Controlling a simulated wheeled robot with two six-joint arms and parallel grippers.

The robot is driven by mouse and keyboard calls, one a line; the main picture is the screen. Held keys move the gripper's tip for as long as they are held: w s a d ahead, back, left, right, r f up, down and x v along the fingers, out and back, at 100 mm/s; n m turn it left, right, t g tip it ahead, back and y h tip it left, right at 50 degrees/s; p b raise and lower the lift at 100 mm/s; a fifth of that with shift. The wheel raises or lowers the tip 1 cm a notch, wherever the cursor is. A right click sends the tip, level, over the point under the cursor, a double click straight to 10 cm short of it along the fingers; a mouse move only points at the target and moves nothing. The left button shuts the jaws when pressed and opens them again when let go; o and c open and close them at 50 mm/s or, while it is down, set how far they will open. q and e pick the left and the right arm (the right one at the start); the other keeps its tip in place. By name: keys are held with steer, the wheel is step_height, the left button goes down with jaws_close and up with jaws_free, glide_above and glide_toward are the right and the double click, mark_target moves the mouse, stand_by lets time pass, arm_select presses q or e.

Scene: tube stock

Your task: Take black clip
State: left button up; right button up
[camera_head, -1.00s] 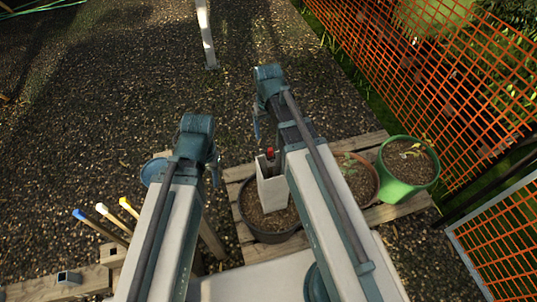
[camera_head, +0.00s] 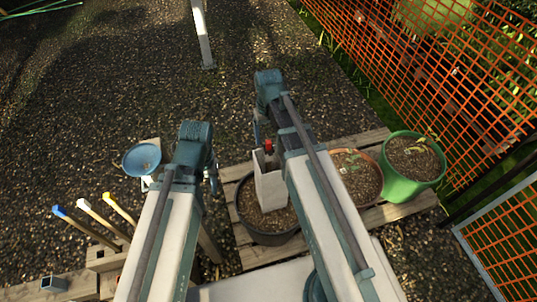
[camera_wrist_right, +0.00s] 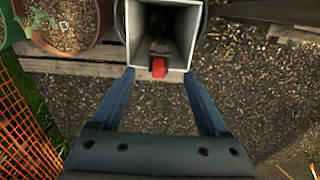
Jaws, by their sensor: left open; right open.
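I cannot make out a black clip for certain. A tall square pale tube (camera_head: 270,188), open at the top, stands in a dark round pot (camera_head: 262,232). A small red piece (camera_head: 268,146) shows at its rim. In the right wrist view I look down into the open tube (camera_wrist_right: 185,45); its inside is dark, with an unclear dark shape in it, and the red piece (camera_wrist_right: 159,67) sits at the near rim. My right gripper (camera_wrist_right: 159,80) is open, its fingers either side of the near rim. My left gripper (camera_head: 213,178) is open and empty, left of the tube.
A terracotta pot (camera_head: 357,172) and a green pot (camera_head: 412,165) stand right of the tube on a wooden pallet (camera_head: 395,212). A blue dish (camera_head: 142,158) is left of my left gripper. Colour-tipped tubes (camera_head: 97,212) stand at far left. Orange mesh fence (camera_head: 450,80) bounds the right.

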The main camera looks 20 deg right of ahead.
mark_target(269, 142)
steer(key=shift+f, duration=0.25)
step_height(269, 142, down, 5)
steer(key=b, duration=0.5)
steer(key=shift+f, duration=0.1)
jaws_close()
